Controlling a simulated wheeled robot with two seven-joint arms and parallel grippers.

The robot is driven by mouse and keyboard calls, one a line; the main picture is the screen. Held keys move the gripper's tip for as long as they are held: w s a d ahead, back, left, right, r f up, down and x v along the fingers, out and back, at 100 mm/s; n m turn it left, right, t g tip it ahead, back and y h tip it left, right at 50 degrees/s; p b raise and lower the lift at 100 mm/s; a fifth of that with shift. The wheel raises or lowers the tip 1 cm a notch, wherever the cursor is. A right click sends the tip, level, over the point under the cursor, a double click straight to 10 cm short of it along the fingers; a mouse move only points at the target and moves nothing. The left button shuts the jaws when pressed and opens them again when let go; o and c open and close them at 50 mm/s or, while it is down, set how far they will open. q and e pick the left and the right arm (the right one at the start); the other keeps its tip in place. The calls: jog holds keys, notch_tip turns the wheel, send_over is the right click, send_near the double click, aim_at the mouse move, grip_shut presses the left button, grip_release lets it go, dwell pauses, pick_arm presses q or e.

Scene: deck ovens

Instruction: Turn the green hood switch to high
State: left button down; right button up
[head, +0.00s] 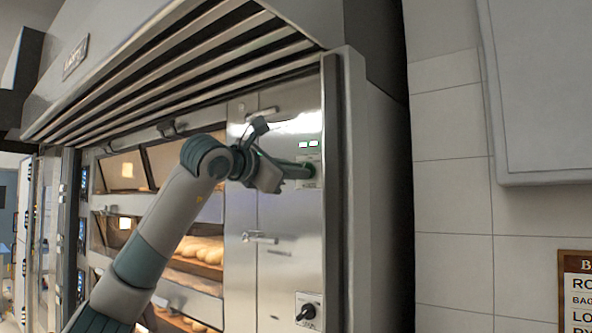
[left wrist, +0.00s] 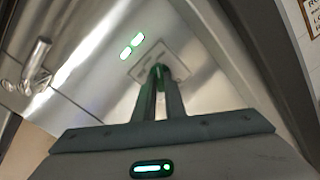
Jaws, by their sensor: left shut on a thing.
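The green hood switch (left wrist: 159,69) is on a small plate (left wrist: 181,69) on the shiny steel panel. In the head view, the plate (head: 312,160) sits high on the panel's right part, below two green-white lights. My left gripper (head: 301,172) reaches it from the left, fingertips at the plate. In the left wrist view my left gripper (left wrist: 160,80) is shut on the switch, and the fingers hide most of it. I cannot tell which setting the switch points to. My right gripper is not in view.
The lit lights (head: 308,144) are just above the plate. A black knob (head: 308,311) is lower on the panel. A metal handle (head: 260,238) sticks out below my arm. The slatted hood (head: 190,70) overhangs above. Ovens with bread (head: 200,249) stand behind my arm.

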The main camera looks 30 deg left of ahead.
pick_arm(q)
jog(key=shift+f+m, duration=0.1)
jog(key=shift+m, duration=0.8)
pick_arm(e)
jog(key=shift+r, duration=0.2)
pick_arm(q)
jog(key=c, duration=1.8)
grip_release()
jog(key=shift+s, duration=0.15)
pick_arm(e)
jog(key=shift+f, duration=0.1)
